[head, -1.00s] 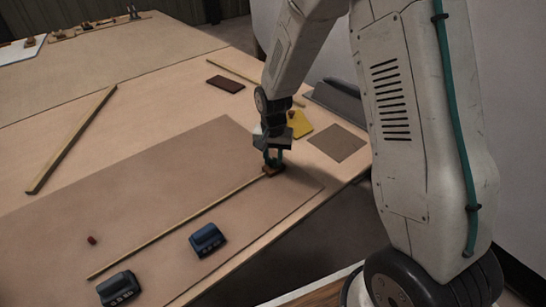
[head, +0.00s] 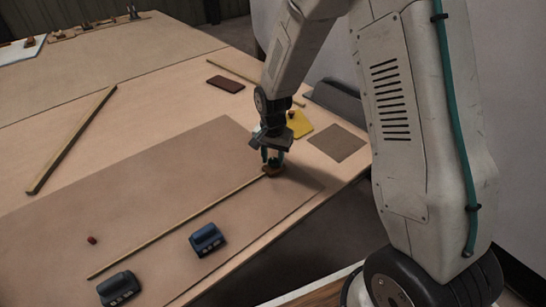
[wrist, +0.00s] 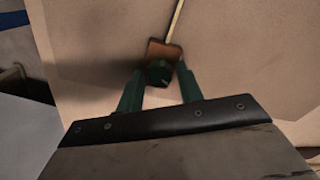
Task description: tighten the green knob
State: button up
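The green knob (wrist: 159,72) is small and dark in the wrist view. It sits at the near end of an orange-brown block (wrist: 163,49), which lies at the end of a thin wooden strip (wrist: 175,20). My gripper (wrist: 160,70) has its two teal fingers apart, one on each side of the knob, with a narrow gap showing. In the head view, my gripper (head: 271,160) points down just over the block (head: 273,172). The knob is hidden or too small to make out there.
A yellow sheet (head: 300,124) lies behind my gripper. The brown panel's middle is clear.

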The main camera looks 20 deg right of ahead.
aim_at(272, 160)
jog(key=shift+o, duration=0.7)
jog(key=shift+r, duration=0.1)
notch_tip(272, 160, up, 8)
jog(key=shift+f, duration=0.15)
